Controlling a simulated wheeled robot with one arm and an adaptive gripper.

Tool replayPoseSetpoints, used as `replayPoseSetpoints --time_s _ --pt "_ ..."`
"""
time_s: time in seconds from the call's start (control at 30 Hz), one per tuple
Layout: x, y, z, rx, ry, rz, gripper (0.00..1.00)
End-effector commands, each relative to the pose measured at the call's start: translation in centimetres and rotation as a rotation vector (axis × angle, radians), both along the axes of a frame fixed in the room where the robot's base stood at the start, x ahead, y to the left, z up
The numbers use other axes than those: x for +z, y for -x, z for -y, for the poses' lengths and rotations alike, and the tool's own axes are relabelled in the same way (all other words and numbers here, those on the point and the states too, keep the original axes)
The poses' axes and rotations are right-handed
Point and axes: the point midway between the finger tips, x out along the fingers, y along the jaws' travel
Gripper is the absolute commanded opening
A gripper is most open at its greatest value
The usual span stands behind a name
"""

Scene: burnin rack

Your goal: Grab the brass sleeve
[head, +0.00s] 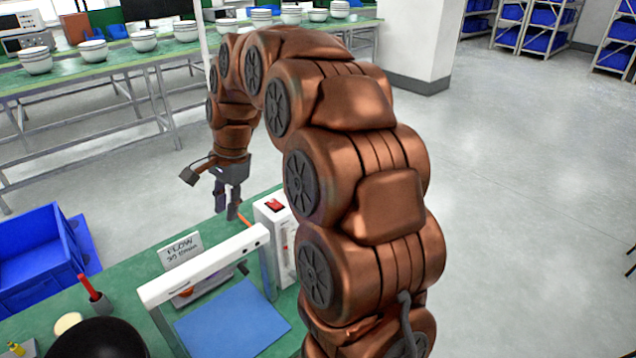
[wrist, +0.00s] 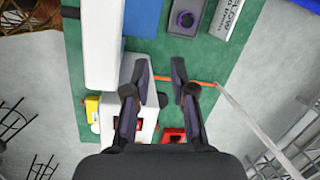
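I cannot pick out the brass sleeve with certainty in either view. My gripper (head: 227,210) points down over the far end of the green bench, beside a white box with a red switch (head: 275,206). In the wrist view my gripper (wrist: 160,68) has its two dark fingers apart, with green bench top showing between them. A small dark round thing (wrist: 163,100) shows between the fingers; I cannot tell what it is or how far below it lies. An orange strip (wrist: 200,83) runs across behind the fingertips.
A white frame (head: 205,262) stands over a blue mat (head: 232,322) on the bench. A printed sign (head: 180,250) is left of it. A red-handled tool in a holder (head: 95,296), a black bowl (head: 100,340) and a blue crate (head: 38,255) are at left. Open floor lies beyond.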

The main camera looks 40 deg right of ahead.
Motion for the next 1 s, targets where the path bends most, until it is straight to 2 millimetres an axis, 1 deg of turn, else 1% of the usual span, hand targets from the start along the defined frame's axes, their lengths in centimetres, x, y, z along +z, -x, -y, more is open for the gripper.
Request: replayPoseSetpoints --time_s 0.03,0.17,0.2,0.27,0.3,0.37,0.4,0.47,0.5,0.63,0.77,0.8,0.87,0.9,0.97,1.0 --pt "-0.5 -1.5 1.3 -0.071 -0.012 -0.001 0.24" --pt "-1.0 -5.1 4.7 -0.273 -0.045 0.004 0.24" --pt "-1.2 -6.1 5.8 -0.334 -0.054 0.006 0.24" --pt "-1.7 -7.5 7.5 -0.429 -0.070 0.005 0.24" --pt "-1.9 -8.5 8.8 -0.492 -0.081 0.007 0.24" --pt "-2.4 -9.7 10.6 -0.585 -0.096 0.007 0.24" --pt "-2.8 -10.5 12.0 -0.648 -0.107 0.008 0.24" --pt "-3.4 -11.5 14.0 -0.744 -0.123 0.009 0.24" --pt "-3.9 -12.2 15.4 -0.807 -0.133 0.008 0.24" --pt "-5.4 -13.9 20.1 -1.012 -0.164 0.011 0.24" --pt "-7.1 -15.0 25.0 -1.217 -0.198 0.016 0.24" --pt "-7.6 -15.2 26.5 -1.282 -0.208 0.017 0.24" --pt "-8.5 -15.4 28.8 -1.377 -0.223 0.021 0.24" --pt "-9.1 -15.4 30.4 -1.438 -0.233 0.024 0.24" --pt "-10.0 -15.4 32.6 -1.532 -0.246 0.030 0.24" --pt "-10.6 -15.4 34.1 -1.591 -0.255 0.035 0.24"
